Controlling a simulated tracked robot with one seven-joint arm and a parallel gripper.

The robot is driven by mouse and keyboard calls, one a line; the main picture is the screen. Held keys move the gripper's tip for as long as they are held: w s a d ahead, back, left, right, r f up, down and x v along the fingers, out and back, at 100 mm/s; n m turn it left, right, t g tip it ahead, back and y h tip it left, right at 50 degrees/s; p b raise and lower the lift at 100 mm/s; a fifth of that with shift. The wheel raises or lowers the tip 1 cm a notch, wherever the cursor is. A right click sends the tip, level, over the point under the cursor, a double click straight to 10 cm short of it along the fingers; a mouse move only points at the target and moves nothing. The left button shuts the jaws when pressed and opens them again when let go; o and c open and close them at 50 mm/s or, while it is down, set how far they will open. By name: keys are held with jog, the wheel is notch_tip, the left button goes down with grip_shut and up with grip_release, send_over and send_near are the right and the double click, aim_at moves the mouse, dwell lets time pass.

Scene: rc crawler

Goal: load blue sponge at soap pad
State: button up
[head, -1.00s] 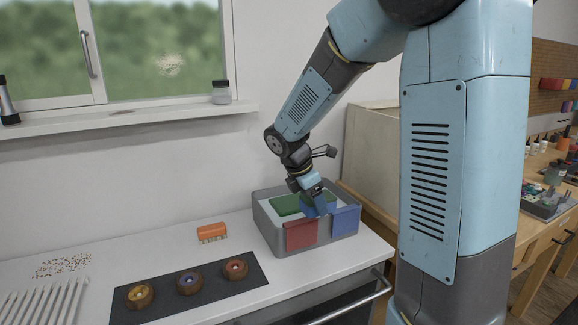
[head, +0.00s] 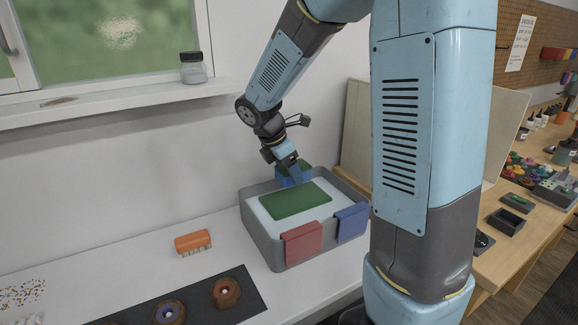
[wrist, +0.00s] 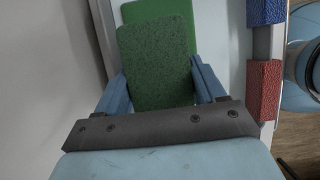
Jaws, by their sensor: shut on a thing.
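My gripper (head: 290,174) is over the back of the grey tray (head: 264,243), its fingers pointing down. It is shut on a sponge, whose dark green, rough top face (wrist: 157,60) shows between the blue fingers in the wrist view. In the head view the sponge's sides are hard to tell from the blue fingers. A flat green soap pad (head: 296,199) lies on the tray's white inside, in front of the gripper. In the wrist view the brighter green pad (wrist: 157,11) shows past the sponge. I cannot tell whether the sponge touches the tray's inside.
A red block (head: 303,243) and a blue block (head: 352,222) sit on the tray's front rim. An orange brush (head: 193,242) stands left of the tray. Round brown pieces (head: 226,293) stand on a dark mat (head: 251,299). The wall is close behind the tray.

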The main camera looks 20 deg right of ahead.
aim_at(291, 198)
jog(key=x, duration=0.3)
jog(key=shift+s+a+f, duration=0.15)
jog(key=shift+a+f, duration=0.1)
jog(key=shift+f, duration=1)
jog(key=shift+s+f, duration=0.1)
jog(key=shift+f, duration=0.45)
dwell(1.3)
jog(key=shift+r, duration=0.1)
jog(key=shift+r, duration=3.45)
jog(key=shift+a, duration=0.1)
